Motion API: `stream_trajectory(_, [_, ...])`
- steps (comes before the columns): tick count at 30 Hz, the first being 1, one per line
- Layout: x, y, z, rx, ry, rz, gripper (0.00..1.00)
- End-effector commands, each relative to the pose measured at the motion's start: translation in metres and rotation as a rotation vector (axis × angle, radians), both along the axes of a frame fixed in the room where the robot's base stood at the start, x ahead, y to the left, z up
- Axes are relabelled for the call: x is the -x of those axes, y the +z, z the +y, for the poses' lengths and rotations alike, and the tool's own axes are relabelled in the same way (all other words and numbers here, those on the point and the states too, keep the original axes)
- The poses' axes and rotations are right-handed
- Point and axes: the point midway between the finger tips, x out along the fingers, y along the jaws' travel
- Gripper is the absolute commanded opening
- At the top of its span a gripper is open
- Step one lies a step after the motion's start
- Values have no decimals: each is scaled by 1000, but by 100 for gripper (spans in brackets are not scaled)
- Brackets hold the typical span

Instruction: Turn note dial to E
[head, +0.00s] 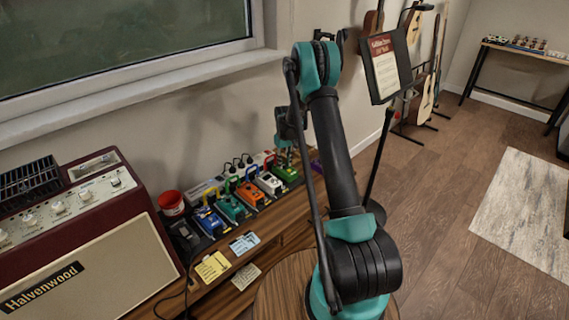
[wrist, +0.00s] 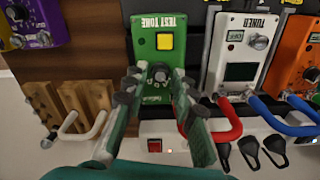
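The green pedal marked TEST TONE (wrist: 146,44) fills the upper middle of the wrist view, with a yellow square on its face. A small dark dial (wrist: 160,73) with markings around it sits below the square; I take it as the note dial, but its setting is too small to read. My gripper (wrist: 157,82) is open, its two green fingers with dark tips on either side of the dial. I cannot tell whether the tips touch it. In the head view the green pedal (head: 287,174) sits at the right end of the pedal row, below my arm's end.
The white TUNER pedal (wrist: 240,52) and an orange pedal (wrist: 297,58) stand right of it. A purple pedal (wrist: 38,22) is at left. A maroon amplifier (head: 90,250) stands at left.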

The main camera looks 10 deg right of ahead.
Motion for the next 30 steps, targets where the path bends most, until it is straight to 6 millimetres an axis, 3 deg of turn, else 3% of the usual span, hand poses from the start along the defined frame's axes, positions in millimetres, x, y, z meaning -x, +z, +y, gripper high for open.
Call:
stream_trajectory(10, [0,9,0,0,0,1,26])
stream_trajectory(24, [1,96,0,0,0,0,26])
stream_trajectory(30, [0,116,0,0,0,0,26])
